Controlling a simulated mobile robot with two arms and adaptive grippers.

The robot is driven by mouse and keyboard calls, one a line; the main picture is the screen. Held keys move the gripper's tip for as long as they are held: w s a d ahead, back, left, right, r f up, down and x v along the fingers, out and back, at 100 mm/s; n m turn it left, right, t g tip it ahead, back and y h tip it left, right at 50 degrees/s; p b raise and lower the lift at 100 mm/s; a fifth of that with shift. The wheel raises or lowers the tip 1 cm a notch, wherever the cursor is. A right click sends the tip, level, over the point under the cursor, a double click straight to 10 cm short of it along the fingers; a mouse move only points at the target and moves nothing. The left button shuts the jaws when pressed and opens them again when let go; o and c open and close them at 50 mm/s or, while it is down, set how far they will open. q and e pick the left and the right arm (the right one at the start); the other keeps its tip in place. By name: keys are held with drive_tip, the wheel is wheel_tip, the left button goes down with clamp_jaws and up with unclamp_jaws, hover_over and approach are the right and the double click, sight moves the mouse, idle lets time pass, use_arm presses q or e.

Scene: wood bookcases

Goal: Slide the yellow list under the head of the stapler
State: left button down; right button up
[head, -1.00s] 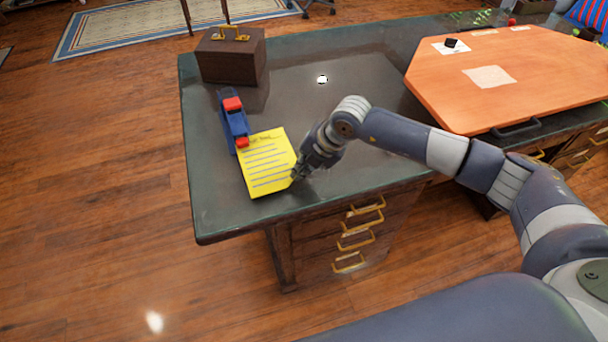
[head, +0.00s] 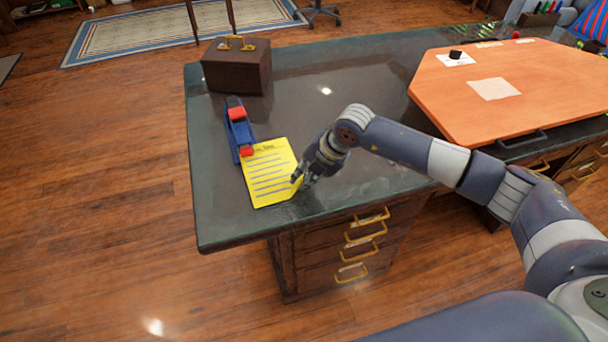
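The yellow list (head: 270,174) lies flat on the dark desk near its left end, with lines of writing on it. The blue stapler (head: 238,129) with red parts stands just beyond it. The stapler's near red end meets the list's upper left corner; I cannot tell whether paper lies under its head. My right gripper (head: 299,184) is low over the desk at the list's right edge, fingers pointing down and left. Its fingertips are at or very near the paper. They are too small to show whether they are open or grip the edge. My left gripper is out of view.
A brown case (head: 236,72) with a gold handle stands behind the stapler. An orange board (head: 530,88) with papers and a small black object covers the right side of the desk (head: 335,98). The desk's middle is clear. Its left and front edges are close to the list.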

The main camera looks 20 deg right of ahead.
drive_tip(key=v, duration=1.2)
idle(0.4)
